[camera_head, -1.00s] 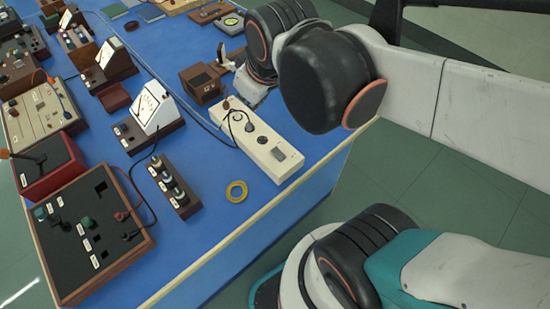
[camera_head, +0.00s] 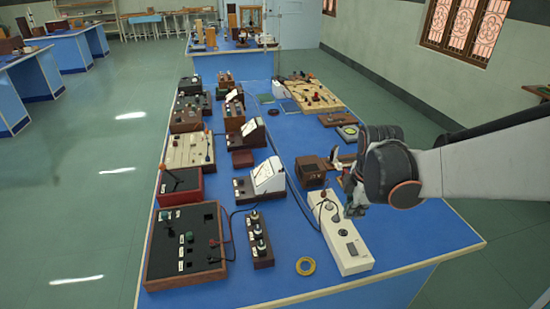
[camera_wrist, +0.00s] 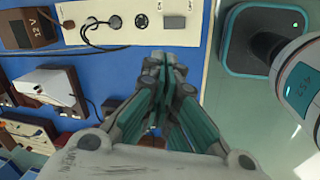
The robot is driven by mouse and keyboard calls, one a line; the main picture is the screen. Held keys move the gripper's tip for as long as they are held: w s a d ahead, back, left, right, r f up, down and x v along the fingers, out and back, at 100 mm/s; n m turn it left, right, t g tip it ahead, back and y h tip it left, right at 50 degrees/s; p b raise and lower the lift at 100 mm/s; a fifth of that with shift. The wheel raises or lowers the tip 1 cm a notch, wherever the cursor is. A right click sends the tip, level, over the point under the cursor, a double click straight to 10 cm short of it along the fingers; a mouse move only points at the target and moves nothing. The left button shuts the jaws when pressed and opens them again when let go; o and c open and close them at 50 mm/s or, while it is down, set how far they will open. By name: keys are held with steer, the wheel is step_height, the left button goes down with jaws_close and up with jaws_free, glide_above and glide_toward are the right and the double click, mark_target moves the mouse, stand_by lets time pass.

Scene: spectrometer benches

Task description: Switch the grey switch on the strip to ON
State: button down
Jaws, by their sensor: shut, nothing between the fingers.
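The white strip (camera_head: 332,224) lies near the front right edge of the blue bench. It carries a grey switch (camera_head: 352,249) near its front end, round sockets and a black cord. In the wrist view the strip (camera_wrist: 205,22) runs across the top, with the grey switch (camera_wrist: 174,22) right of the middle. Its ON or OFF position is too small to read. My gripper (camera_head: 353,212) is shut and empty, over the right side of the strip. In the wrist view its closed fingertips (camera_wrist: 160,58) appear just below the strip's edge; touching cannot be told.
A brown 12 V box (camera_head: 312,171) stands behind the strip. Bare blue bench is free to the right.

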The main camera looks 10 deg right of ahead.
mark_target(347, 249)
steer(key=shift+s+d+f+n+g+y+p, duration=0.15)
steer(key=shift+d+f+n+p, duration=0.15)
steer(key=shift+d+f+n, duration=0.3)
steer(key=shift+d+f+n+g+y+p, duration=0.15)
steer(key=shift+d+f+n+p, duration=0.2)
steer(key=shift+d+n, duration=0.45)
steer(key=shift+a+f, duration=0.1)
steer(key=f+b, duration=0.2)
steer(key=f, duration=0.2)
steer(key=w+f+b, duration=0.1)
steer(key=f, duration=0.4)
steer(key=w+f+b, duration=0.1)
steer(key=f+b, duration=0.1)
steer(key=f, duration=0.2)
steer(key=shift+f+b, duration=0.3)
steer(key=shift+f, duration=0.05)
steer(key=shift+f, duration=0.1)
steer(key=shift+w+a+f+g+b, duration=0.1)
steer(key=shift+w+f+g+b, duration=0.05)
steer(key=shift+f+g+b, duration=0.3)
steer(key=shift+r, duration=0.15)
